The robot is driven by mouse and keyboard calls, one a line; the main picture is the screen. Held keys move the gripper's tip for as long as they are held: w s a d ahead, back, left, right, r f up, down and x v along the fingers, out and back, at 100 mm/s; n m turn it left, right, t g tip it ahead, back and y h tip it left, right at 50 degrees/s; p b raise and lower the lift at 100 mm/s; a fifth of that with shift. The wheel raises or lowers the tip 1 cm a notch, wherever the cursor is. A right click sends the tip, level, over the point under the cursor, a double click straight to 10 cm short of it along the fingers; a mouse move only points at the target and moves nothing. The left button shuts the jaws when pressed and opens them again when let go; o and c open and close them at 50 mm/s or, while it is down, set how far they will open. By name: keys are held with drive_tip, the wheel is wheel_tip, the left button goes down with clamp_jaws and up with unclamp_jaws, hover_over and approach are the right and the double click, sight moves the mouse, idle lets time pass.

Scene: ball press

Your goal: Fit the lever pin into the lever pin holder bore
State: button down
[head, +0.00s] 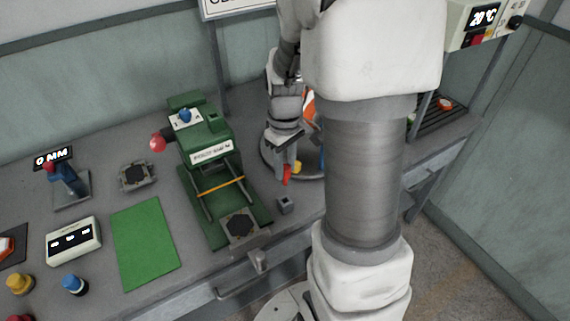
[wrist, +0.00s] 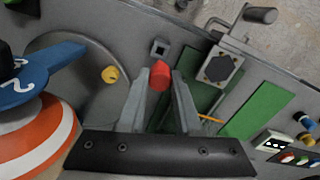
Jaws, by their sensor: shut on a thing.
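The lever pin (wrist: 159,75) looks like a short red cylinder and is held between the fingers of my gripper (wrist: 162,82). It also shows red below my gripper (head: 286,163) in the head view, as the red pin tip (head: 287,176). The lever pin holder (wrist: 160,46) is a small grey block with a dark square bore in its top. It stands on the bench at the right of the green press in the head view (head: 285,205). The pin is apart from the holder, above the bench and a little behind it. The pin's lower end is hidden in the wrist view.
The green press (head: 212,150) with its grey plate stands left of the holder. A round grey turntable (wrist: 88,70) with a yellow piece (wrist: 110,74) lies close beside my gripper. A green mat (head: 144,243) and a white display box (head: 74,240) lie farther left.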

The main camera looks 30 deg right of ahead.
sight(285, 184)
drive_tip(key=shift+f+b, duration=1.9)
drive_tip(key=shift+f, duration=0.75)
drive_tip(key=shift+f+b, duration=1.8)
drive_tip(key=shift+f, duration=0.5)
drive_tip(key=c, duration=0.5)
unclamp_jaws()
wheel_tip(285, 184, up, 17)
drive_tip(key=p, duration=0.4)
drive_tip(key=shift+r, duration=0.2)
